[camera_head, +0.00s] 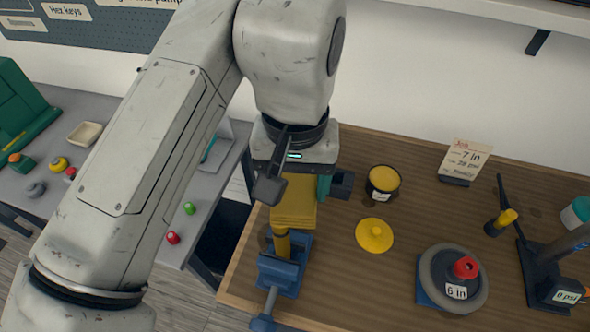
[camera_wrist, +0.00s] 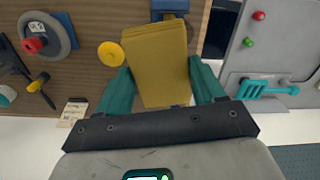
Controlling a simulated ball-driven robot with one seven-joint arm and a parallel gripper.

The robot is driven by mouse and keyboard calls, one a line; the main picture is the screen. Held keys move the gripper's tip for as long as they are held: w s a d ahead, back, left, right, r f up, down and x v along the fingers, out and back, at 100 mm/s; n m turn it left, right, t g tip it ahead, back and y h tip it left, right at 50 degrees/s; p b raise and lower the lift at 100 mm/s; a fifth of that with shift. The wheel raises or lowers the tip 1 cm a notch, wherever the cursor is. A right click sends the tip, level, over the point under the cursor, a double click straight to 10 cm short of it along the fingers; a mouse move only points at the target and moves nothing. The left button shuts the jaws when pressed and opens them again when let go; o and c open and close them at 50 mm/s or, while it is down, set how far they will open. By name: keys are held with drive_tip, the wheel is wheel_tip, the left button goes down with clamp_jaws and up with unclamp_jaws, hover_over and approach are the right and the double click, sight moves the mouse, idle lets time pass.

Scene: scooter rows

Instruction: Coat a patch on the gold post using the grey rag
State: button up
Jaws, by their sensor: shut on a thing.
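My gripper (camera_head: 296,188) is shut on a folded, mustard-yellow cloth-like block (camera_head: 293,208). In the wrist view the block (camera_wrist: 158,60) sits between the teal fingers of my gripper (camera_wrist: 160,82). No grey shows on it; it is the only rag-like thing in view. The gold post (camera_head: 282,243) stands upright in a blue vise (camera_head: 284,272) at the bench's left edge. The block hangs over the post and hides its upper part. I cannot tell whether they touch. The wrist view shows part of the vise (camera_wrist: 170,7), but the post is hidden there.
An open dark pot (camera_head: 383,180) with yellow contents stands right of my gripper, near a yellow lid (camera_head: 375,236). A wheel (camera_head: 452,278) with a red cap, a pump (camera_head: 548,262) and a card (camera_head: 464,160) are farther right. A gap separates the wooden bench from the left grey table.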

drive_tip(key=shift+r, duration=1.15)
